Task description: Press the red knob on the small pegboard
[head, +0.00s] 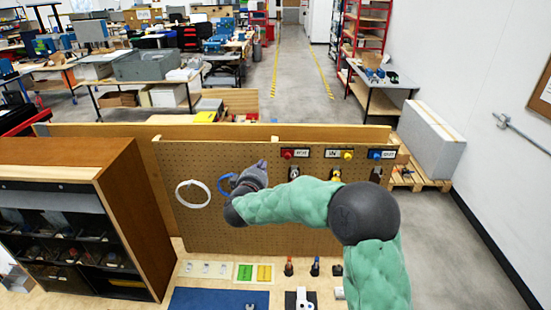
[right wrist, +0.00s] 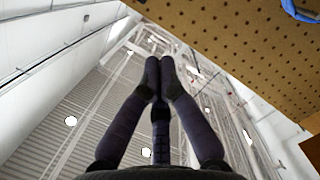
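The pegboard (head: 240,225) stands upright on the wooden bench in the head view. The red knob (head: 288,154) is at its top edge, left of a white label. My right gripper (head: 262,164) is in front of the board, to the left of and slightly below the red knob, and appears apart from it. In the right wrist view its fingers (right wrist: 161,74) point up toward the ceiling with the tips together and nothing visible between them. My left gripper is not in view.
A yellow knob (head: 347,155) and a blue knob (head: 376,155) sit right of the red one. A white ring (head: 180,203) and a blue ring (head: 222,186) hang on the board. A brown cabinet (head: 135,215) stands at left.

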